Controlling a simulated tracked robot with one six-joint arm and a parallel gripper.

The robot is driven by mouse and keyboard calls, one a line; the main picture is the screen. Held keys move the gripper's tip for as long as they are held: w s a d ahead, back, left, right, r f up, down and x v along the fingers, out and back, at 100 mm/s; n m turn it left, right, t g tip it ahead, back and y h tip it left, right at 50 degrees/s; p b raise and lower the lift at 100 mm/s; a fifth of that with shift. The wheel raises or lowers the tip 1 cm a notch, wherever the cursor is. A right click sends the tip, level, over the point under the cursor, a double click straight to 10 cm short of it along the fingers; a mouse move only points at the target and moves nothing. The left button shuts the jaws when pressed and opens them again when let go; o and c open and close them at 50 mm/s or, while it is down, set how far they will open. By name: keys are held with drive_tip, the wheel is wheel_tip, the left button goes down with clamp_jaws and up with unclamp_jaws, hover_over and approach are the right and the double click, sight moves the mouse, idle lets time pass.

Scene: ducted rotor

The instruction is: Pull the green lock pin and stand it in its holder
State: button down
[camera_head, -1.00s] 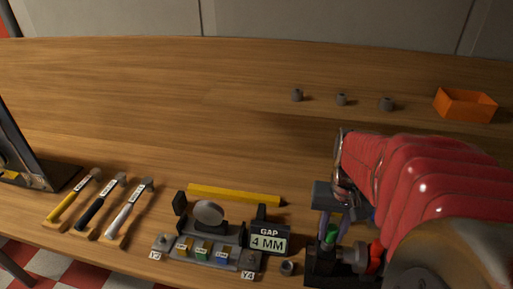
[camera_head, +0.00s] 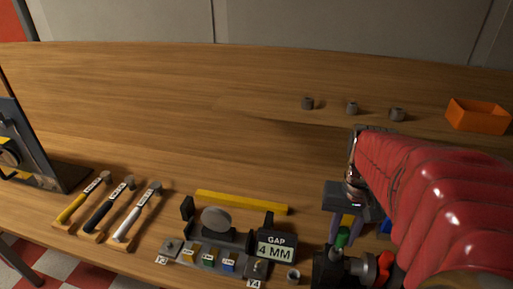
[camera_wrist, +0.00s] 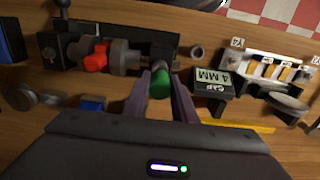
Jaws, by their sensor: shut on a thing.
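The green lock pin (camera_head: 342,237) stands upright at the left end of a dark fixture (camera_head: 322,266) near the bench's front edge. My gripper (camera_head: 341,234) comes from above with its purple-grey fingers shut on the pin. In the wrist view the green pin (camera_wrist: 161,84) sits between the two fingertips (camera_wrist: 160,92), its green end showing. Whether its lower end is inside the fixture is hidden. A small grey ring-shaped cup (camera_head: 293,276) stands just left of the fixture; I cannot tell whether it is the pin's holder.
The fixture has a red part (camera_wrist: 96,58) between grey cylinders. A gap display (camera_head: 277,246) and rotor stand (camera_head: 216,220) are left of my gripper. Three hammers (camera_head: 122,209) lie farther left. An orange bin (camera_head: 478,115) and small grey cylinders (camera_head: 352,108) are behind. The bench middle is clear.

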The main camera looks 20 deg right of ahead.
drive_tip(key=shift+r, duration=1)
